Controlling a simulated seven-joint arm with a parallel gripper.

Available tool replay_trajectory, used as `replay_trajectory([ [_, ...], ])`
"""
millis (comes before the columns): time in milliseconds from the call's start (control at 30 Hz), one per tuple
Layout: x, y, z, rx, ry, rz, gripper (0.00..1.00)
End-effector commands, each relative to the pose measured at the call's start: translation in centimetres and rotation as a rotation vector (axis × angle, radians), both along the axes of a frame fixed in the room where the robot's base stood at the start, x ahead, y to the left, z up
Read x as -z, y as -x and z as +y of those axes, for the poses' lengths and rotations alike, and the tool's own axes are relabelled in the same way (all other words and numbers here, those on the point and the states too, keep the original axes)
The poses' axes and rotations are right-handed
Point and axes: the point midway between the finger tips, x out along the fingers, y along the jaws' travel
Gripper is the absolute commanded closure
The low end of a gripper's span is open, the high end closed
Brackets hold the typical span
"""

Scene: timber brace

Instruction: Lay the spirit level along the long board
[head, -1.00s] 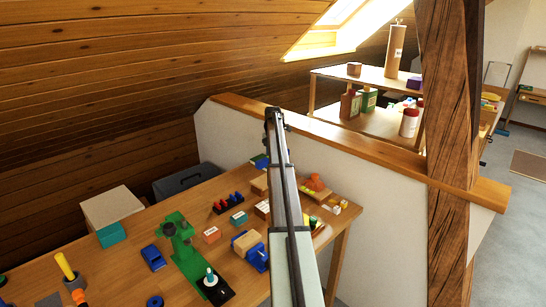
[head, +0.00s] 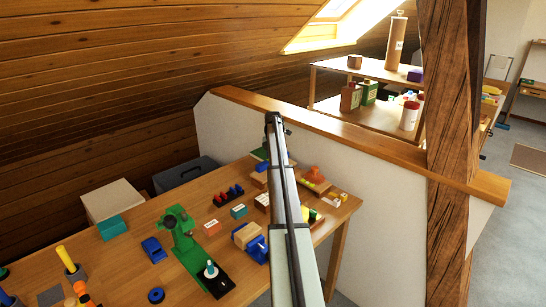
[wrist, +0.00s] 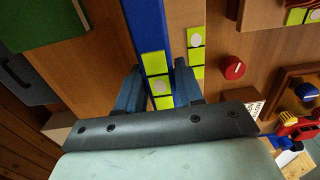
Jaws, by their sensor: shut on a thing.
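My gripper (wrist: 160,88) has its two dark fingers around a blue bar (wrist: 150,30) with yellow-green square patches, which looks like the spirit level. The bar runs away from the gripper toward the top of the wrist view. Just right of it is a light-brown wooden strip (wrist: 187,18) with similar patches, which may be the long board. I cannot tell whether the bar touches the strip.
A thick post (head: 450,130) stands at right.

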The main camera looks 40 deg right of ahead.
Motion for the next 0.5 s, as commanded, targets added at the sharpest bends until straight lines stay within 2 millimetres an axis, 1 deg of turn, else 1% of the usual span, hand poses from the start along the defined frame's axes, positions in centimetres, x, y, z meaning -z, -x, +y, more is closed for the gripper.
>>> replay_trajectory([
  [200,0.75,0.0,0.0,0.0,0.0,0.0,0.99],
  [467,0.79,0.0,0.0,0.0,0.0,0.0,0.99],
  [500,0.79,0.0,0.0,0.0,0.0,0.0,0.62],
])
